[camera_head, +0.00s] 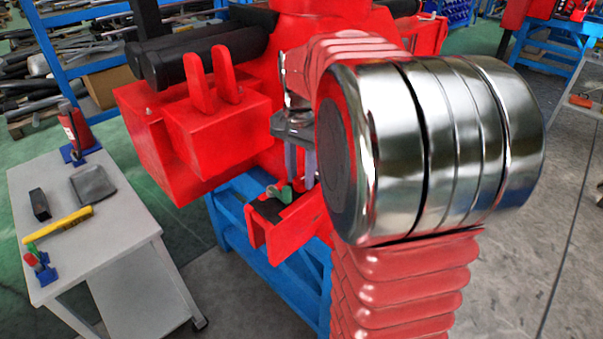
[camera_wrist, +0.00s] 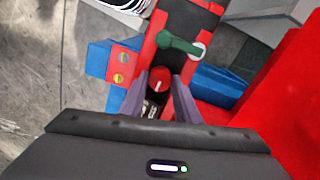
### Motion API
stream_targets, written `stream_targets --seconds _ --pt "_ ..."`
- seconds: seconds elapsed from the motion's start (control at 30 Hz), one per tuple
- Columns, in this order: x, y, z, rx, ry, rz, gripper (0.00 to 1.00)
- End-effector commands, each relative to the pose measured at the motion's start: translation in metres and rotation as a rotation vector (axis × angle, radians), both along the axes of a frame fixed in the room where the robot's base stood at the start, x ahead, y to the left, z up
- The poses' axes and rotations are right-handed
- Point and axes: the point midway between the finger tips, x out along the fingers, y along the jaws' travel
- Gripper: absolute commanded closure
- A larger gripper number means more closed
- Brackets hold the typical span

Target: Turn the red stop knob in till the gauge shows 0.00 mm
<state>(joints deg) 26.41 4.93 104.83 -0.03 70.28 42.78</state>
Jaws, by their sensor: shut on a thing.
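The red stop knob (camera_wrist: 160,79), with a white mark on its face, sits between my fingertips in the wrist view. My gripper (camera_wrist: 159,86) is shut on it, a grey finger on each side. No gauge reading can be made out in either view.
A red block with two yellow round parts (camera_wrist: 122,68) is left of the knob. A large red machine body (camera_wrist: 285,100) stands close on the right. A grey table (camera_head: 115,225) with a yellow tool (camera_head: 58,224) and small items is at the left in the head view.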

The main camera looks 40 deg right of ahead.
Motion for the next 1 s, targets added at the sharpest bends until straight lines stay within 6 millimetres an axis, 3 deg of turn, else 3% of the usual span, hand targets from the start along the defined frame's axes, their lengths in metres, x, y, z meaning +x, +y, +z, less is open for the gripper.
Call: stream_targets --seconds 0.27,0.3,0.4,0.77,1.0 --pt "0.002 0.0 0.002 -0.002 -0.007 0.0 0.93" --pt "0.002 0.0 0.002 -0.002 -0.007 0.0 0.7" --pt "0.002 0.0 0.002 -0.002 -0.007 0.0 0.63" --pt "0.001 0.0 0.004 0.0 -0.002 0.001 0.63" --pt "0.001 0.0 0.03 -0.001 -0.005 0.001 0.63"
